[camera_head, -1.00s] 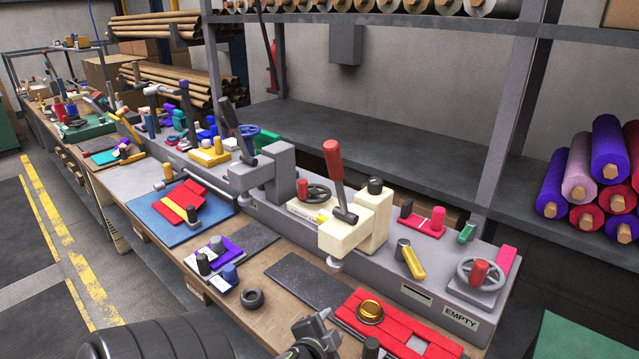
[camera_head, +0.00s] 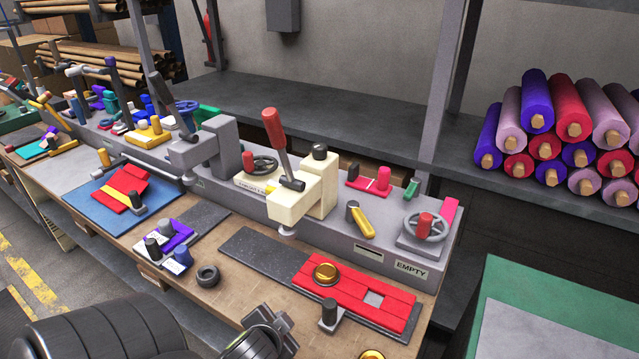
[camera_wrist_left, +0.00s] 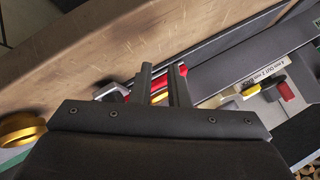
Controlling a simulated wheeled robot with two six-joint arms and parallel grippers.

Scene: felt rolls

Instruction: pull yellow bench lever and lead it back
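A short yellow lever (camera_head: 361,223) with a dark grey knob beside it sits on the grey bench housing, between the cream press and the handwheel in the head view. My left gripper (camera_head: 268,330) is low in the head view, in front of the bench and well apart from this lever. In the left wrist view its two fingers (camera_wrist_left: 161,85) stand apart with a gap between them. Red and yellow parts show behind the gap; I cannot tell whether one is the lever. My right gripper is not in view.
A cream press (camera_head: 300,198) with a red lever (camera_head: 274,130) stands left of the yellow lever. A handwheel (camera_head: 424,226) is to its right. Felt rolls (camera_head: 560,120) fill the right shelf.

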